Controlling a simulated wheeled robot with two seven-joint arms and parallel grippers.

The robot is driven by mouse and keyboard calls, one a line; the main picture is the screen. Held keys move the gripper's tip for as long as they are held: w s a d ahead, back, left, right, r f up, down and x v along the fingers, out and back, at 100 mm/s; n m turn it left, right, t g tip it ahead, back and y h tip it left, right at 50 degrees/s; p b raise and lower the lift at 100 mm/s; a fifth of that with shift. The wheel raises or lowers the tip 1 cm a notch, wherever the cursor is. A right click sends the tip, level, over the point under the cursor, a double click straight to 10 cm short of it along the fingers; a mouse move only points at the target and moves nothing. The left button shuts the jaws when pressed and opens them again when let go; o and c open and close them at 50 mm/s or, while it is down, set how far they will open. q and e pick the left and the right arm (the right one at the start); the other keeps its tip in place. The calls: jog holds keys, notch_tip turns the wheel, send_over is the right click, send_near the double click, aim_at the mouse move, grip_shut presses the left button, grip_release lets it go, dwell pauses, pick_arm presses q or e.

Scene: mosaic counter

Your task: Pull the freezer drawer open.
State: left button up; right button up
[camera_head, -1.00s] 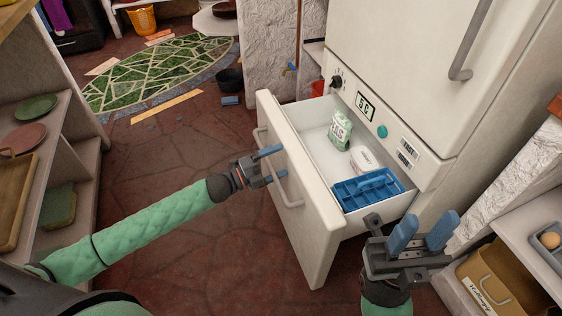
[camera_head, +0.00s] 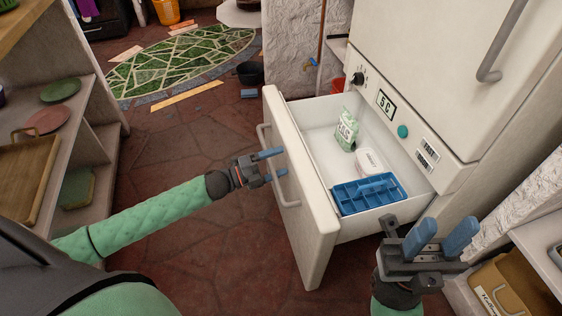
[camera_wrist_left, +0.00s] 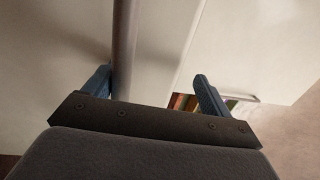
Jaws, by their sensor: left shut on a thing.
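The white freezer drawer (camera_head: 303,205) stands well out from the fridge-freezer (camera_head: 415,60), at the bottom of its body. Inside it are a green-and-white bag (camera_head: 346,136), a white tub (camera_head: 369,161) and a blue tray (camera_head: 368,194). My left gripper (camera_head: 273,163) is at the drawer's long handle (camera_head: 287,194), shut on it. In the left wrist view the handle bar (camera_wrist_left: 123,50) runs between the fingers, close against the left one. My right gripper (camera_head: 441,238) is open and empty, fingers pointing up, in front of the drawer's right side.
A shelf unit (camera_head: 107,150) with plates and a tray stands at the left. A low shelf with a tan bin (camera_head: 497,290) stands at the right. A black bucket (camera_head: 250,73) is near the wall. The red floor before the drawer is clear.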

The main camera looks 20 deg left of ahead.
pick_arm(q)
jog(key=shift+r, duration=0.4)
jog(key=shift+p, duration=0.3)
